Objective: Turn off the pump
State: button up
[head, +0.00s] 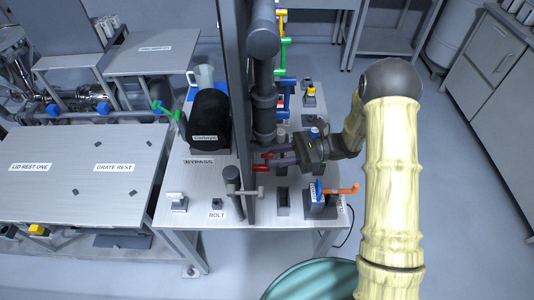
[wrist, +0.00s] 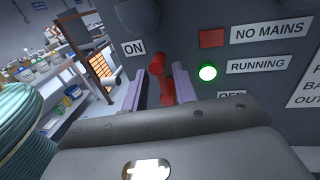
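The pump panel (wrist: 265,85) is a dark upright plate. It carries an ON label (wrist: 133,48), a partly hidden OFF label (wrist: 231,95) and a lit green lamp (wrist: 208,72) beside the RUNNING label (wrist: 258,66). A red lever (wrist: 158,66) on the panel has its end near the ON label; its lower part is hidden behind my gripper. My gripper (wrist: 163,88) has its two purple fingers apart, one on each side of the lever. I cannot tell whether either finger touches it. In the head view my gripper (head: 280,159) reaches left to the panel's edge.
A red square (wrist: 211,38) sits by the NO MAINS label. The bench (head: 225,214) holds a small box with an orange lever (head: 341,190) in front of my gripper and a black roll (head: 209,121) behind the panel. A teal round container (head: 312,280) stands at the front.

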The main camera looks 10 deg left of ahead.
jog(key=shift+x, duration=1.5)
jog(key=shift+w, duration=0.1)
grip_shut()
jog(key=shift+w, duration=0.1)
